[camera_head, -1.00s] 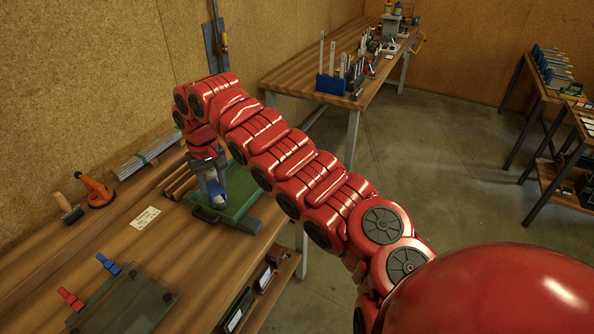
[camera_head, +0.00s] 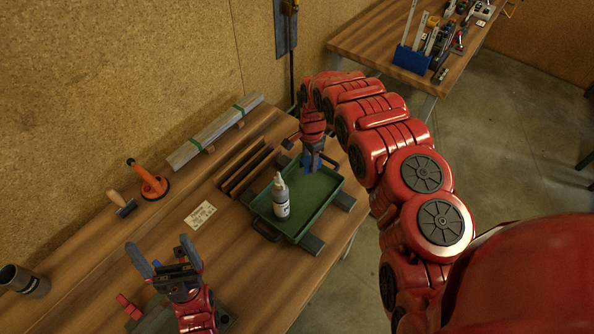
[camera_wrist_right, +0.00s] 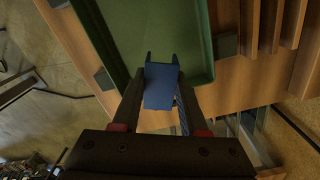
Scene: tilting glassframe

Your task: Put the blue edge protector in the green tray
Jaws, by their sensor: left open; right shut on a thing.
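The blue edge protector (camera_head: 312,163) is held in my right gripper (camera_head: 313,156), over the far end of the green tray (camera_head: 318,190). In the right wrist view the blue edge protector (camera_wrist_right: 160,86) sits between the fingers of the right gripper (camera_wrist_right: 160,95), overlapping the end of the green tray (camera_wrist_right: 150,25). I cannot tell how far it is above the tray floor. My left gripper (camera_head: 164,258) is open with its fingers apart, at the front left over the table.
A white bottle (camera_head: 280,196) stands in the tray's near part. Brown strips (camera_head: 245,167), a label card (camera_head: 200,214), a bundle of metal strips (camera_head: 213,135) and an orange tool (camera_head: 150,182) lie left of it. A red clip (camera_head: 129,306) is near the left gripper.

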